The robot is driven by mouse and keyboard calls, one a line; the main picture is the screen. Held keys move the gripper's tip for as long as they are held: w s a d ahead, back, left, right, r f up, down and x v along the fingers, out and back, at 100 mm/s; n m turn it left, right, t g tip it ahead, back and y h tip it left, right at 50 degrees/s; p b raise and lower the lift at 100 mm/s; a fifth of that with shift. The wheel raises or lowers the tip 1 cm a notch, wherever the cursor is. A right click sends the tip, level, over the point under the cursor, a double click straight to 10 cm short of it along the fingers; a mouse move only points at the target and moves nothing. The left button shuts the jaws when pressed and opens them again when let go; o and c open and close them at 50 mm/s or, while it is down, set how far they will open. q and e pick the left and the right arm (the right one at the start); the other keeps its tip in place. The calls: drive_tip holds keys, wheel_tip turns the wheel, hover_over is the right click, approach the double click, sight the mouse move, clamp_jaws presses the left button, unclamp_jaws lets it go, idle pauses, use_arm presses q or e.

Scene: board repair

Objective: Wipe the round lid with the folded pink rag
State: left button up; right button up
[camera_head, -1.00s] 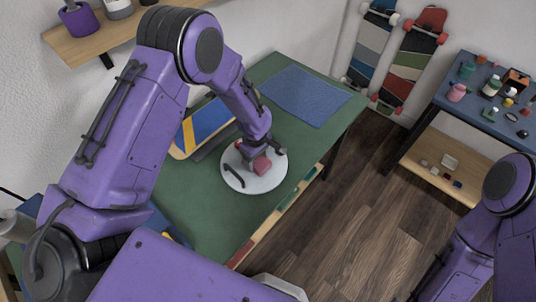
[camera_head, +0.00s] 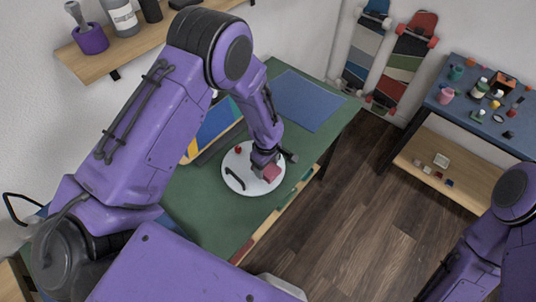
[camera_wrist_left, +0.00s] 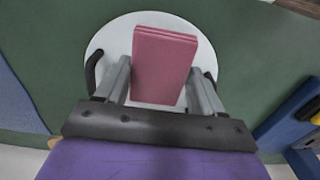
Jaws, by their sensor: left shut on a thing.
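The round white lid (camera_head: 238,184) lies flat on the green-topped bench and has dark handles on its rim. It also shows in the left wrist view (camera_wrist_left: 113,38). My left gripper (camera_head: 266,164) is over the right part of the lid, shut on the folded pink rag (camera_head: 271,174). In the left wrist view the rag (camera_wrist_left: 165,65) stands up between the two fingers and hides the middle of the lid. The rag appears to be at the lid's surface; exact contact is hard to tell. My right gripper is out of view.
A small red spot or knob (camera_head: 238,150) shows near the lid's far edge. A blue mat (camera_head: 308,99) lies on the bench (camera_head: 200,205) at the back. A blue-and-yellow board (camera_head: 213,125) is behind my left arm. A side table (camera_head: 468,112) with small items stands right.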

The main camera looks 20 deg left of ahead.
sight(267, 167)
use_arm(q)
drive_tip(key=shift+r+p, duration=0.7)
drive_tip(key=shift+r, duration=1.2)
